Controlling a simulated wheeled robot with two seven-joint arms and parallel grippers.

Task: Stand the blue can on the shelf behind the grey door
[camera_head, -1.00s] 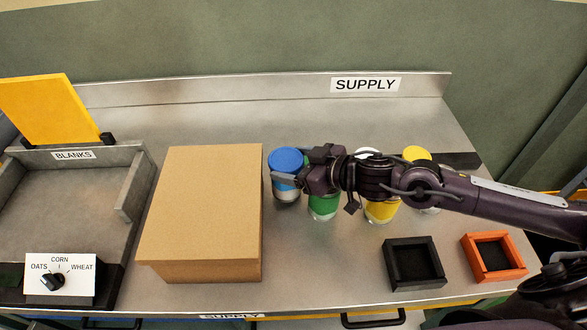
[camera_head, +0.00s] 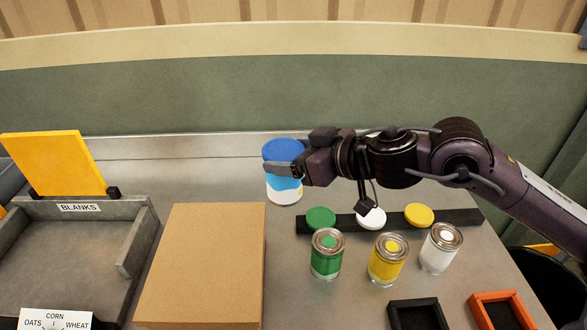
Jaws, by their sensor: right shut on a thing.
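The blue can (camera_head: 284,191) has a blue top and a pale lower part. It is upright in my right gripper (camera_head: 285,171), which is shut on it from the right side. The can appears to be above the steel counter, behind the cardboard box; its exact height is hard to judge. The grey door and the shelf are not seen in this view. My left gripper is not in view.
Green (camera_head: 327,256), yellow (camera_head: 388,262) and white (camera_head: 441,249) cans stand below my right arm, before a black rail (camera_head: 460,217) with coloured discs. A cardboard box (camera_head: 208,262) stands left of them. The BLANKS tray (camera_head: 80,208) is farther left.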

